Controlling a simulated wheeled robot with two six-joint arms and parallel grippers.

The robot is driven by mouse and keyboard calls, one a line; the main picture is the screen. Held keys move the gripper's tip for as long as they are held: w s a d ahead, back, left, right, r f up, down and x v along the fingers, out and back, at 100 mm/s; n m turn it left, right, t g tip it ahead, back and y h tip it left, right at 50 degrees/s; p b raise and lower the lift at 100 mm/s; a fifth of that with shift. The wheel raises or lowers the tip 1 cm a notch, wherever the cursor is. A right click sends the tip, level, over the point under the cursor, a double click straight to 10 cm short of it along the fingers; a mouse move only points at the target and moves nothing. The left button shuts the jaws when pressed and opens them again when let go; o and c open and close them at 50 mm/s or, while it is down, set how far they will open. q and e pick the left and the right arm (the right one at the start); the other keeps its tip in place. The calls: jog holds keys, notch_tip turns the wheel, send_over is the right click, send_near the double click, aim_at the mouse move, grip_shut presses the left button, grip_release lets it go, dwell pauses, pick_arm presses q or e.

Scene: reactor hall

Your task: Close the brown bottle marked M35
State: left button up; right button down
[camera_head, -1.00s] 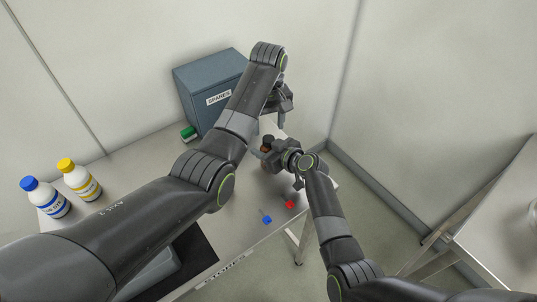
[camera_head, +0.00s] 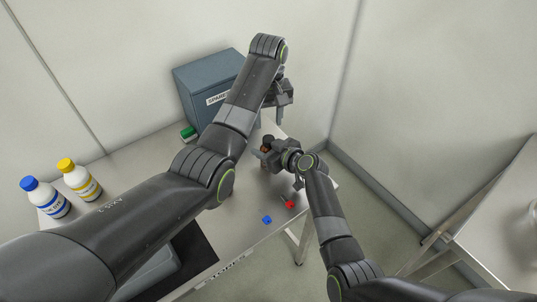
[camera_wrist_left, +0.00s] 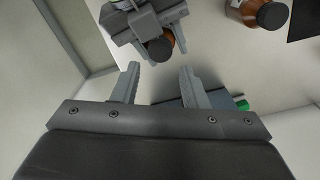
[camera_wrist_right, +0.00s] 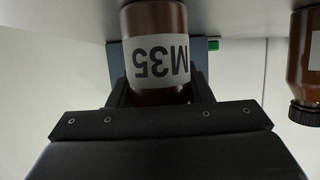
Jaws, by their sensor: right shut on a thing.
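The brown bottle marked M35 (camera_wrist_right: 155,50) is between the jaws of my right gripper (camera_wrist_right: 160,95), which is shut on it. Its label appears upside down in the right wrist view. The bottle's dark round top (camera_wrist_left: 160,48) shows in the left wrist view; I cannot tell whether it is a cap or an open mouth. In the head view my right gripper (camera_head: 268,153) is by the table's far right part. My left gripper (camera_head: 279,118) is higher and behind it. In the left wrist view my left gripper (camera_wrist_left: 160,85) is open, with nothing between its fingers.
Another brown bottle with a black cap (camera_wrist_left: 270,14) stands nearby. A grey SPARES cabinet (camera_head: 200,88) and a green item (camera_head: 188,133) are at the back. Blue-capped (camera_head: 50,200) and yellow-capped (camera_head: 82,182) bottles stand left. Small red (camera_head: 289,204) and blue (camera_head: 267,219) pieces lie near the front edge.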

aim_at(268, 139)
pick_arm(q)
notch_tip(268, 139, down, 6)
jog(key=shift+f, duration=0.25)
jog(key=shift+c, duration=0.4)
jog(key=c, duration=0.7)
jog(key=o, duration=1)
jog(key=shift+o, duration=0.2)
jog(key=shift+r, duration=0.1)
jog(key=shift+r, duration=2.2)
